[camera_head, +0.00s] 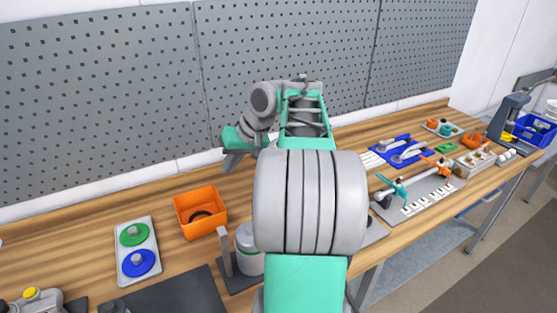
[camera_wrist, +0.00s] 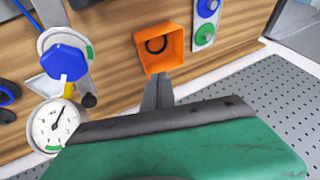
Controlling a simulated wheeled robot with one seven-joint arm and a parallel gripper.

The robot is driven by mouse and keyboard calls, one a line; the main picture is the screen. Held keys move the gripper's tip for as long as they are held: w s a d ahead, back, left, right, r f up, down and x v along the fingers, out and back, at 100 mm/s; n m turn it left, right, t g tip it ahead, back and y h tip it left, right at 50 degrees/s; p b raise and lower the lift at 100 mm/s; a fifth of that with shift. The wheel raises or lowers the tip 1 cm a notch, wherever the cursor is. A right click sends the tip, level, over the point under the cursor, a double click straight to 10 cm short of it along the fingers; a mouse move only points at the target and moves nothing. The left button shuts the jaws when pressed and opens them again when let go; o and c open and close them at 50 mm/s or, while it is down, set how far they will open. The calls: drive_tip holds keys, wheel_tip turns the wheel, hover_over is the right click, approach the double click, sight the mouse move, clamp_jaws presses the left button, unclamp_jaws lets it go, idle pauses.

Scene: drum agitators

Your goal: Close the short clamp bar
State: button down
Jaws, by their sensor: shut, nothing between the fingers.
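My gripper (camera_head: 231,162) is raised above the back of the bench near the pegboard, left of my arm. Its grey fingers (camera_wrist: 157,92) are together in the wrist view, with nothing between them. In the head view a pale canister (camera_head: 249,254) stands on a dark base, partly hidden by my arm. A grey upright bar (camera_head: 225,252) stands beside its left side. I cannot tell whether this is the short clamp bar. In the wrist view a blue hexagonal knob (camera_wrist: 65,62) and a grey bar with a black tip (camera_wrist: 88,101) show at left, apart from the fingers.
An orange bin (camera_head: 200,212) with a dark ring stands left of the canister. A pale plate (camera_head: 138,250) carries green and blue discs. A dial gauge (camera_wrist: 54,126) shows in the wrist view. Other fixtures, including a grey plate (camera_head: 425,196), fill the right bench. The back left is clear.

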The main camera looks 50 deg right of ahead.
drive_tip(key=s+d+m+t+p, duration=0.1)
drive_tip(key=s+d, duration=0.5)
drive_tip(key=d, duration=0.4)
drive_tip(key=s+d+m+p, duration=0.1)
drive_tip(key=s+d, duration=0.5)
drive_tip(key=d, duration=0.4)
drive_tip(key=w+a+f+b, duration=0.5)
drive_tip(key=w+f+b, duration=0.2)
drive_tip(key=shift+w+f, duration=0.25)
drive_tip(key=shift+w+a, duration=0.1)
drive_tip(key=shift+a, duration=0.05)
